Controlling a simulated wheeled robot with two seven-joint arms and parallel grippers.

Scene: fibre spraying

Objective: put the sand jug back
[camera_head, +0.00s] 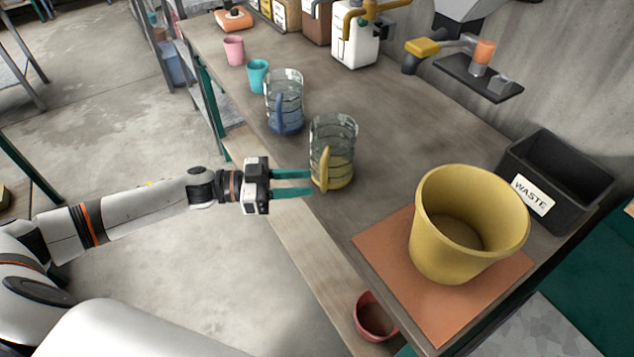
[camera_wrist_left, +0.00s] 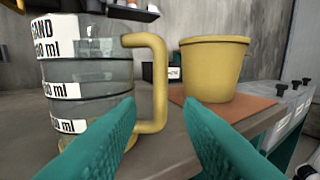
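The sand jug (camera_head: 334,140) is clear, with a yellow handle and a yellow lower part. It stands upright on the bench near its front edge. In the left wrist view its label (camera_wrist_left: 56,28) reads SAND, and its handle (camera_wrist_left: 158,85) points toward the gripper. My left gripper (camera_head: 311,182) is open, its two teal fingers reaching to the handle side of the jug. In the left wrist view the fingers (camera_wrist_left: 164,110) spread either side of the handle's line; I cannot tell whether they touch it. My right gripper is not in view.
A similar blue jug (camera_head: 284,105) stands just behind. A yellow bucket (camera_head: 460,225) sits on an orange mat (camera_head: 385,250), beside a black WASTE bin (camera_head: 585,180). A red pot (camera_head: 374,318) is below the bench edge. Teal (camera_head: 257,76) and pink (camera_head: 233,50) cups stand farther back.

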